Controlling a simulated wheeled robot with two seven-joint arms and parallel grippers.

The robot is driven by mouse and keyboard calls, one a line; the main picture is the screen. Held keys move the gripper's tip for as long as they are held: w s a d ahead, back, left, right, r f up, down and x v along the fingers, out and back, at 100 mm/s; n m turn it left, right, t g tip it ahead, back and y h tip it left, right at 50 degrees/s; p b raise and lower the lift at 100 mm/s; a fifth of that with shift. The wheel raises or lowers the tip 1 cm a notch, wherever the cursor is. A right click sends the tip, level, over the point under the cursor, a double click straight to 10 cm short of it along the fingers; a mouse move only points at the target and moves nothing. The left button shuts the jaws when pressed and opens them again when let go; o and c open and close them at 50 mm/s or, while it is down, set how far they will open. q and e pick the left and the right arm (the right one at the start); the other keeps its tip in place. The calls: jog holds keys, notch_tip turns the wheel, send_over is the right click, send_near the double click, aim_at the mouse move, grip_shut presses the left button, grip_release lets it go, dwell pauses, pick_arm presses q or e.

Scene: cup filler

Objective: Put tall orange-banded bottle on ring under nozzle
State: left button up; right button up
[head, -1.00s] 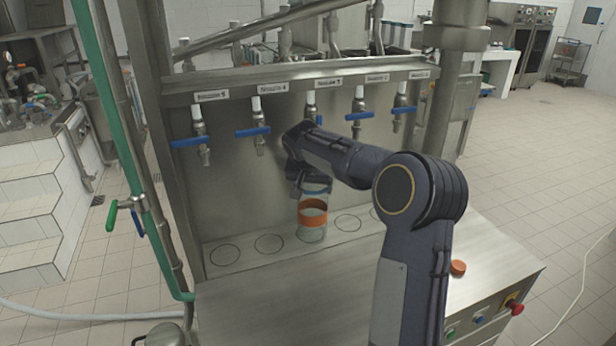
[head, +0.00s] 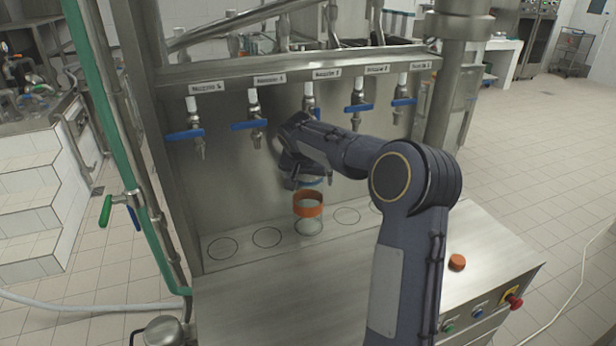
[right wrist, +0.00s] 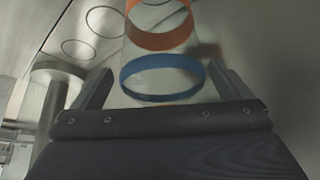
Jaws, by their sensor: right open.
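The tall clear bottle with an orange band (head: 308,204) stands upright on the middle ring of the counter, under the nozzle labelled 3 (head: 309,103). It has a blue band near its top. My right gripper (head: 306,180) is at the bottle's upper part. In the right wrist view the open fingers (right wrist: 160,78) lie either side of the bottle, with a small gap at each side; the blue band (right wrist: 162,77) shows between them and the orange band (right wrist: 160,25) beyond. My gripper hides part of the bottle's top. My left gripper is not in view.
Empty rings lie on both sides, such as one at the left (head: 222,248). Other nozzles with blue handles (head: 185,135) hang along the steel back panel. An orange cap-like piece (head: 457,262) and a red button (head: 514,301) are at the right of the counter.

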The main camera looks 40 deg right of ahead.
jog(key=b+v, duration=0.2)
jog(key=v, duration=1)
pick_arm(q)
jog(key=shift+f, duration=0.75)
pick_arm(e)
jog(key=s+a+f+n+y, duration=0.2)
jog(key=s+a+f+n, duration=0.1)
jog(key=s+a, duration=0.4)
jog(key=s+a+f+n+t+y, duration=0.1)
jog(key=s+a+f, duration=0.5)
jog(key=s, duration=0.6)
jog(key=s+a+f+n+y, duration=0.4)
jog(key=s+a+f+y, duration=0.1)
jog(key=s+a, duration=0.4)
jog(key=shift+s+a+n+t, duration=0.3)
jog(key=shift+s+t, duration=0.1)
jog(key=shift+s, duration=0.3)
jog(key=shift+f, duration=0.1)
